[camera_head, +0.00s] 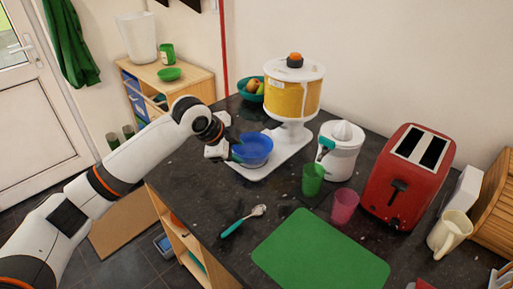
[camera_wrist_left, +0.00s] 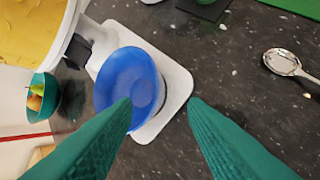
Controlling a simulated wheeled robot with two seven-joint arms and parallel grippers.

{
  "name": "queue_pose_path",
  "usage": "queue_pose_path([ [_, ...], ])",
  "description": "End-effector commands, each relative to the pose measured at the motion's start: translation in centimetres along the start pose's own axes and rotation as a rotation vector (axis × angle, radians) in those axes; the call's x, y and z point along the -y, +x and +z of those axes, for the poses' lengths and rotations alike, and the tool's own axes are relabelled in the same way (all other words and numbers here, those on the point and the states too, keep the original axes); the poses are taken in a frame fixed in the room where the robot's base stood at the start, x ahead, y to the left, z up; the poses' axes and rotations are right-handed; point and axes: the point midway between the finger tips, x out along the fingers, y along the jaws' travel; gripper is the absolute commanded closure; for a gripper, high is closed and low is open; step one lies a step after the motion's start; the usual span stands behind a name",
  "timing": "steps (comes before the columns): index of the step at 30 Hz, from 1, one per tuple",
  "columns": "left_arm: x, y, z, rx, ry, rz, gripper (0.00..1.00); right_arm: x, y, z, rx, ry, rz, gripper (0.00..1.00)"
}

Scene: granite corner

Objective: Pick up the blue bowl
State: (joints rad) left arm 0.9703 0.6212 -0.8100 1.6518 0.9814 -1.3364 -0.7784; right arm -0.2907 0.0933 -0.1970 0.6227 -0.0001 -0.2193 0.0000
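The blue bowl (camera_head: 254,148) sits upright on the white base of the yellow-and-white dispenser (camera_head: 292,95), under its body. It also shows in the left wrist view (camera_wrist_left: 124,82), empty, its rim next to one fingertip. My left gripper (camera_head: 229,151) is at the bowl's left side in the head view. In the left wrist view its two green fingers (camera_wrist_left: 158,101) are spread apart with nothing clamped between them. The left fingertip overlaps the bowl's rim in that view; whether it touches, I cannot tell. My right gripper is not in view.
On the dark counter are a teal fruit bowl (camera_head: 250,95), white juicer (camera_head: 338,150), green cup (camera_head: 312,180), pink cup (camera_head: 344,205), red toaster (camera_head: 408,178), spoon (camera_head: 243,220) and green board (camera_head: 320,252). The counter between bowl and spoon is clear.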

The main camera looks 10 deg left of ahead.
Motion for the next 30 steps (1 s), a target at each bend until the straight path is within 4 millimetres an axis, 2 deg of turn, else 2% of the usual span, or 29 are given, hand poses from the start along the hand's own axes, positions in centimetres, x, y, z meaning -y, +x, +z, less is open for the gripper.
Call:
queue_pose_path([
  [3, 0.0, 2.1, 0.1, 0.0, -0.001, -0.003, 0.6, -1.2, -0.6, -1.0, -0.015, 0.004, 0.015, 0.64],
  [8, -0.1, 3.6, 0.0, 0.0, -0.001, 0.0, 0.6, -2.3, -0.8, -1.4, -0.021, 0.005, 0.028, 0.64],
  [11, -0.1, 4.2, 0.1, 0.002, 0.0, 0.0, 0.6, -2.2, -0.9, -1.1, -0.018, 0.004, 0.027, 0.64],
  [21, -0.4, 8.6, 0.1, -0.001, -0.001, -0.001, 0.6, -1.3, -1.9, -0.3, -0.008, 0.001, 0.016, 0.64],
  [30, -0.4, 9.1, 0.1, 0.0, 0.001, 0.001, 0.62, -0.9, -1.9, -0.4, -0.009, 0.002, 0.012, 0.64],
])
